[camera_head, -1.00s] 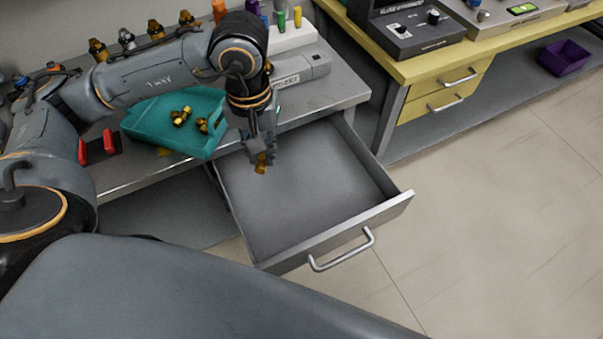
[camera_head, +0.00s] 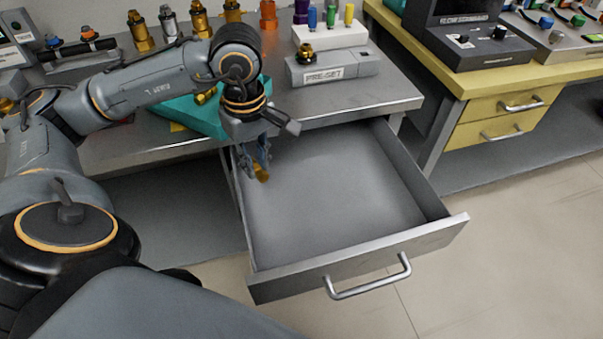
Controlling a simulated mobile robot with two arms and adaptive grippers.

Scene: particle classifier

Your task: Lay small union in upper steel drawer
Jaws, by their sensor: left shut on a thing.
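The small union (camera_head: 262,175) is a small brass piece at the tips of my left gripper (camera_head: 259,168). The gripper is shut on it and points down. It hangs over the back left part of the upper steel drawer (camera_head: 340,215), which is pulled open and looks empty inside. I cannot tell how high the union is above the drawer floor. The drawer's bar handle (camera_head: 368,285) is at its front. My right gripper is not in view.
A teal bin (camera_head: 190,112) stands on the steel bench, partly hidden by my left arm. A grey PRE-SET block (camera_head: 335,70) sits behind the drawer with a brass fitting on it. Brass fittings line the back. A yellow bench (camera_head: 507,115) is at the right.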

